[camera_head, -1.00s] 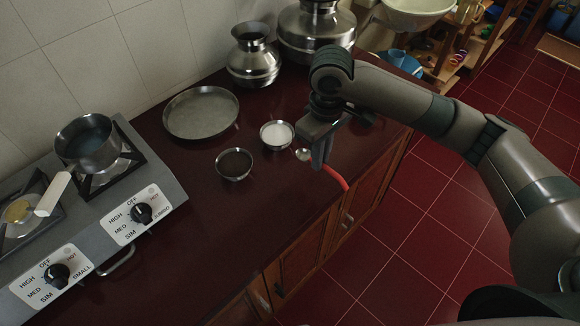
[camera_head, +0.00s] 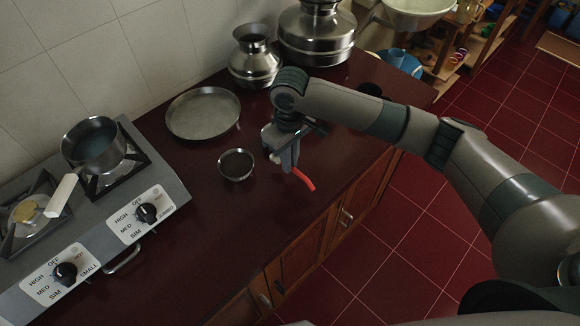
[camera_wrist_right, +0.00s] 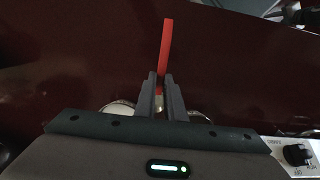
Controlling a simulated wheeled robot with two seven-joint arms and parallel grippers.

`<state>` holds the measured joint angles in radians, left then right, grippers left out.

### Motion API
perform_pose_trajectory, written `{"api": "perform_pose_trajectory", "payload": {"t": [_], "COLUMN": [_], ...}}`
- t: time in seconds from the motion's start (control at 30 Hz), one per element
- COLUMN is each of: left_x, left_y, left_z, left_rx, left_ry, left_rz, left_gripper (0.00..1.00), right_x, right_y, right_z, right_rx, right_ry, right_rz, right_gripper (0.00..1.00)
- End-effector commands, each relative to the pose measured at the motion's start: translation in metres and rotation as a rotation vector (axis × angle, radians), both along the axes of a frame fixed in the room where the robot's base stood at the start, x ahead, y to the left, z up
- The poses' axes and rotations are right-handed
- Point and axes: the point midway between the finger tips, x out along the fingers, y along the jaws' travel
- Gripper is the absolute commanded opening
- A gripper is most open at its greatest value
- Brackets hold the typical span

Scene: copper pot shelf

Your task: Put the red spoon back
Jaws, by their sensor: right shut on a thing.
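My right gripper (camera_head: 289,166) is shut on the red spoon and holds it over the counter. The spoon's red handle (camera_head: 304,180) sticks out on the right side of the fingers, and its pale metal end (camera_head: 275,158) shows on the left side. In the right wrist view, the red handle (camera_wrist_right: 166,45) points away from the two closed fingers (camera_wrist_right: 160,82). My left gripper is in neither view.
A small bowl with dark contents (camera_head: 236,164) stands just left of my gripper. The small bowl of white contents is mostly hidden behind the gripper. A wide metal pan (camera_head: 203,113), metal pots (camera_head: 254,62) and a stove (camera_head: 125,190) stand around. The front counter is bare.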

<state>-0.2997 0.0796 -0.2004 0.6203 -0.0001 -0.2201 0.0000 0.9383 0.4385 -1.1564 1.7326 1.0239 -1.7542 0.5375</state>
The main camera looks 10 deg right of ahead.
Motion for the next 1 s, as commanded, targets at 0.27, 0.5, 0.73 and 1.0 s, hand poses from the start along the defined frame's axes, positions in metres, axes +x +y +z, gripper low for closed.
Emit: {"api": "perform_pose_trajectory", "payload": {"t": [0.27, 0.5, 0.73, 1.0], "left_x": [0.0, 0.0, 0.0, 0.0], "left_y": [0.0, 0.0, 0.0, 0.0], "left_z": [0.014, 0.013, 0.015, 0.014], "left_rx": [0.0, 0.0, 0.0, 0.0], "left_ry": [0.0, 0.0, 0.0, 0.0], "left_rz": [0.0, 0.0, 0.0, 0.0], "left_gripper": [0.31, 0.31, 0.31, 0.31], "right_x": [-0.001, 0.0, 0.0, 0.0], "right_y": [0.0, 0.0, 0.0, 0.0], "right_z": [-0.029, -0.034, -0.036, -0.036], "right_rx": [-0.001, 0.0, 0.001, 0.0], "right_ry": [0.002, -0.001, -0.001, -0.001], "right_rz": [-0.001, 0.001, 0.001, 0.001], "right_gripper": [0.0, 0.0, 0.12, 0.28]}}
